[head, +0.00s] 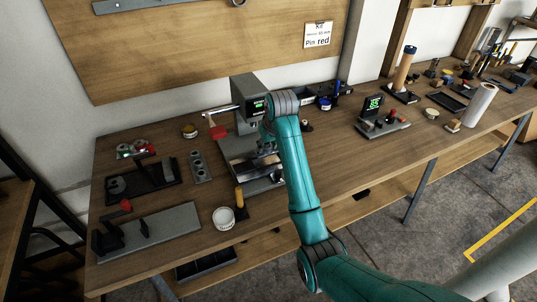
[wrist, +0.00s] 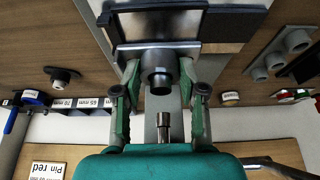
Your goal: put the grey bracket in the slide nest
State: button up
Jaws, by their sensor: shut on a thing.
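My gripper (wrist: 159,76) is shut on the grey bracket (wrist: 156,62), a grey piece with a round, dark-ended boss that shows between the fingers in the wrist view. In the head view my gripper (head: 266,146) is low in front of the grey bench machine (head: 246,92), and the bracket is too small and covered to make out. The machine's shiny slide area (head: 240,147) lies under and beside the gripper. In the wrist view a framed metal plate (wrist: 162,22) lies just beyond the bracket. I cannot tell whether the bracket touches it, and the nest is not clearly visible.
A white cup (head: 224,217) and a yellow-handled tool (head: 240,196) stand in front of the machine. A grey holed block (head: 200,167), a black tray (head: 170,190) and a grey plate (head: 172,224) lie left.

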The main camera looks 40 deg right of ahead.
aim_at(268, 152)
jog(key=shift+f, duration=2)
jog(key=shift+f, duration=0.15)
jog(key=o, duration=1.2)
jog(key=shift+o, duration=0.2)
jog(key=shift+v, duration=3.85)
